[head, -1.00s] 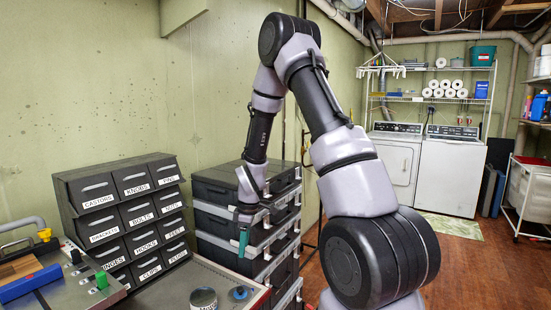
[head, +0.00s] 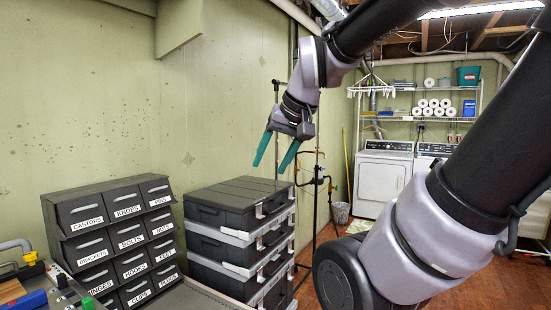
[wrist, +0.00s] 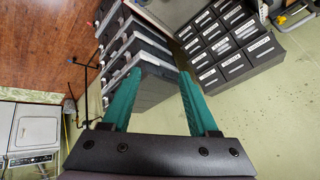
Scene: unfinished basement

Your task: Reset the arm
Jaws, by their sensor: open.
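My gripper (head: 271,166) is in the air above the stack of dark tool cases in the head view. Its two teal fingers are apart and point down and to the left. Nothing is between them. In the wrist view, my gripper (wrist: 157,85) shows the same two spread teal fingers, with the case stack beyond them. My arm is raised and bent, reaching in from the right side of the head view.
The stack of tool cases (head: 228,213) stands below my gripper. A labelled drawer cabinet (head: 122,235) is to its left on a bench. A black stand (head: 317,180) is right of the stack. A washer and dryer (head: 382,178) are at the back. Air around the gripper looks clear.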

